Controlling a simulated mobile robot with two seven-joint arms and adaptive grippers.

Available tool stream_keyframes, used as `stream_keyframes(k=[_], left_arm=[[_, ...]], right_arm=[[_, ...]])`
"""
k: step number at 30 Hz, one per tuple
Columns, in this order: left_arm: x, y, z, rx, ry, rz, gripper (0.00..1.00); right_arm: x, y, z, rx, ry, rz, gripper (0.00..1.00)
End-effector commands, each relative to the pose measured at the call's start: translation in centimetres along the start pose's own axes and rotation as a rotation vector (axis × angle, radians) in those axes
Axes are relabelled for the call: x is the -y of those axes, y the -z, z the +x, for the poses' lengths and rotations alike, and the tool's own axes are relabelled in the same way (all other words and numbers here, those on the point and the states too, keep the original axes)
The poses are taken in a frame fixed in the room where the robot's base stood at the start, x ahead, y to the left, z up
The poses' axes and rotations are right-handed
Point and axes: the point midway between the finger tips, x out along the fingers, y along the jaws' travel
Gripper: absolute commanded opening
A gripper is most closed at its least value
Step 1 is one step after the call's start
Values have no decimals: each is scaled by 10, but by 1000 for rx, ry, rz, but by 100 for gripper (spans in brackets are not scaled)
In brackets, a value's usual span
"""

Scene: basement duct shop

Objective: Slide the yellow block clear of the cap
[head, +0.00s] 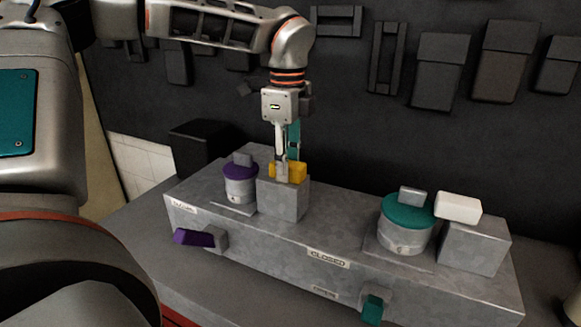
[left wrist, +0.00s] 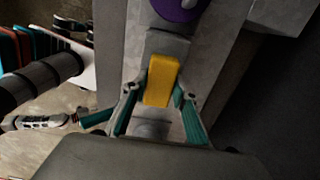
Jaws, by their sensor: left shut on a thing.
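The yellow block (head: 298,172) sits at the top of a grey pedestal (head: 284,201) on the duct. My left gripper (head: 286,172) comes down from above and is shut on it. In the left wrist view the yellow block (left wrist: 161,82) lies between my left gripper's two teal-sided fingers (left wrist: 160,100). The purple cap (head: 240,172), with a grey tab on top, covers a round collar left of the pedestal. The purple cap also shows at the top of the left wrist view (left wrist: 178,8), with bare grey between it and the block.
A teal cap (head: 408,212) sits on a second collar at the right. A white block (head: 458,207) rests on the pedestal (head: 475,246) beside it. A purple lever (head: 194,238) and a teal lever (head: 372,308) stick out of the duct's front. Dark fittings hang on the wall behind.

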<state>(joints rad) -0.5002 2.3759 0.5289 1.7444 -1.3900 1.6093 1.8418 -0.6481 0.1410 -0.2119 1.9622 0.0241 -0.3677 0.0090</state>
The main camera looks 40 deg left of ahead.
Motion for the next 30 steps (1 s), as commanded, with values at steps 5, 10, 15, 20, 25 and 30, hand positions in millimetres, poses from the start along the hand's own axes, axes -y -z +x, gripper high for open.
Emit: stream_keyframes(k=[5, 10, 15, 20, 25, 30], left_arm=[[-1, 4, 0, -8, -2, 3, 0], [-1, 4, 0, -7, -2, 4, 44], [-1, 3, 0, -5, -2, 2, 44], [-1, 2, 0, -4, -2, 1, 44], [0, 2, -13, -2, 1, 0, 44], [0, 2, -45, -2, 4, 0, 44]], right_arm=[[0, -1, 0, 1, 1, 0, 40], [1, 0, 0, 1, 1, 2, 40], [2, 0, 0, 1, 1, 3, 40], [0, -2, 0, 4, 1, 0, 40], [0, -1, 0, 2, 0, 0, 40], [0, -1, 0, 1, 0, 1, 40]])
